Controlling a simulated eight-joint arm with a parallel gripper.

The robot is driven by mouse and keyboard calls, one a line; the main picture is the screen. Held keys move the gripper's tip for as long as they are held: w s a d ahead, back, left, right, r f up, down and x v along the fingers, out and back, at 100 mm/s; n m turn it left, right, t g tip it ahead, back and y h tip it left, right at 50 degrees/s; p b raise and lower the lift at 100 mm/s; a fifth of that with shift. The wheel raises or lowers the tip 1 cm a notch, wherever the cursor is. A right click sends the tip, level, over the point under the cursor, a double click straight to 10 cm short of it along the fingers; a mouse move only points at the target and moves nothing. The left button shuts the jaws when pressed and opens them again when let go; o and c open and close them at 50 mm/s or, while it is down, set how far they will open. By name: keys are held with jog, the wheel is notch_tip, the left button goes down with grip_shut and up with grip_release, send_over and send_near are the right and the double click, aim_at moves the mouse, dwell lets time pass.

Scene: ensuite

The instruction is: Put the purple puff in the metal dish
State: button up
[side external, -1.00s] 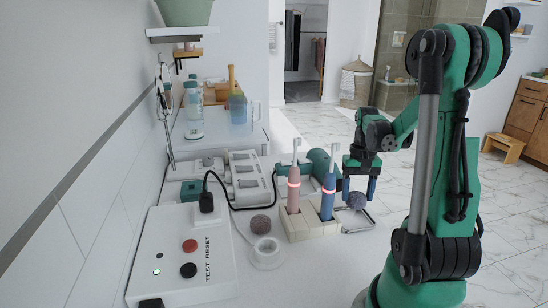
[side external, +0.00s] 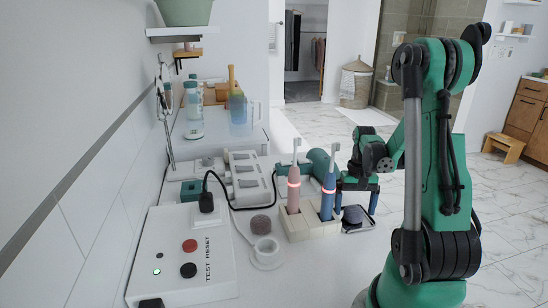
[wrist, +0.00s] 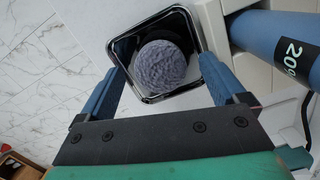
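The purple puff (wrist: 161,66), a greyish-purple textured ball, sits inside the metal dish (wrist: 124,51) in the wrist view. The dish is square with a shiny rim and dark inner walls. In the side view the puff (side external: 353,214) shows low in the dish (side external: 357,230), just right of the blue toothbrush. My gripper (wrist: 158,88) is open, with one blue finger on each side of the puff and a gap to it on both sides. In the side view my gripper (side external: 356,204) is over the dish, and its left finger is partly hidden by the toothbrush.
Pink (side external: 294,187) and blue (side external: 327,196) toothbrushes stand in a pale holder (side external: 297,231) close left of the dish. A black cable crosses behind.

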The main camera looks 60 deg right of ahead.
jog(key=shift+r, duration=0.15)
notch_tip(320, 180, up, 12)
jog(key=d, duration=0.1)
jog(key=shift+w+d, duration=0.15)
jog(key=shift+w, duration=0.2)
dwell(0.4)
notch_tip(320, 180, up, 11)
send_over(353, 205)
jog(key=w+a+n+t+h, duration=0.2)
jog(key=w+a+n, duration=0.2)
jog(key=w+a, duration=0.4)
jog(key=w+a+n+t, duration=0.3)
jog(key=a+n+t, duration=0.35)
jog(key=a, duration=1.05)
notch_tip(353, 205, down, 11)
jog(key=n, duration=0.1)
jog(key=shift+s+a+g+y, duration=0.15)
jog(key=shift+a+g+y, duration=0.05)
jog(key=shift+g+y, duration=0.2)
